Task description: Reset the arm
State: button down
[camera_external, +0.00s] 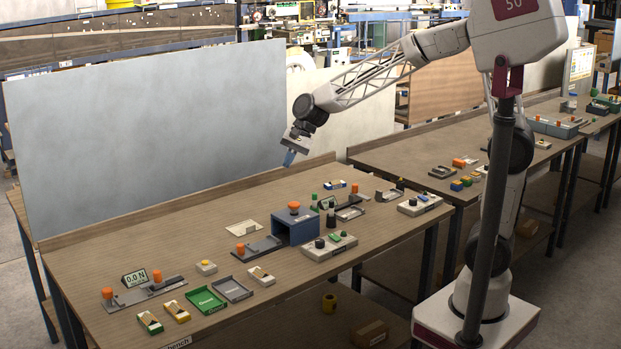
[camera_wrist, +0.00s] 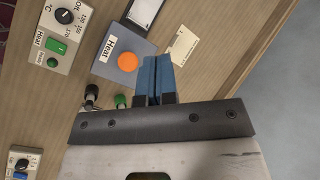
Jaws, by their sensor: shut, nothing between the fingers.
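My gripper (camera_external: 289,158) is raised above the back edge of the wooden bench (camera_external: 110,245), its blue fingers pointing down. In the wrist view the two blue fingers (camera_wrist: 158,75) are together with nothing between them. Below them is a blue-grey box (camera_external: 283,228) with an orange knob on top; it also shows in the wrist view, labelled "Heat" (camera_wrist: 112,68). The gripper is well clear of the box and touches nothing.
A control box with a green switch (camera_external: 329,246) stands in front of the heat box. A force gauge (camera_external: 135,279), a green tray (camera_external: 206,300) and a grey tray (camera_external: 233,289) lie to the left. A grey panel (camera_external: 150,130) stands behind the bench. A second bench (camera_external: 400,158) is at right.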

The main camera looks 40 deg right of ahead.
jog(key=s+d+r+n+t+h, duration=0.15)
jog(key=s+d, duration=0.35)
jog(key=d, duration=0.5)
jog(key=s+d+r+n+h, duration=0.1)
jog(key=s+d+n, duration=0.2)
jog(key=s+d, duration=0.45)
jog(key=s+d+f+n+h, duration=0.2)
jog(key=s+d+n+h, duration=0.1)
jog(key=s+d, duration=1.1)
jog(key=d+h, duration=0.1)
jog(key=d, duration=0.2)
jog(key=shift+s+d+n+t, duration=0.35)
jog(key=shift+s, duration=0.05)
jog(key=shift+w, duration=0.1)
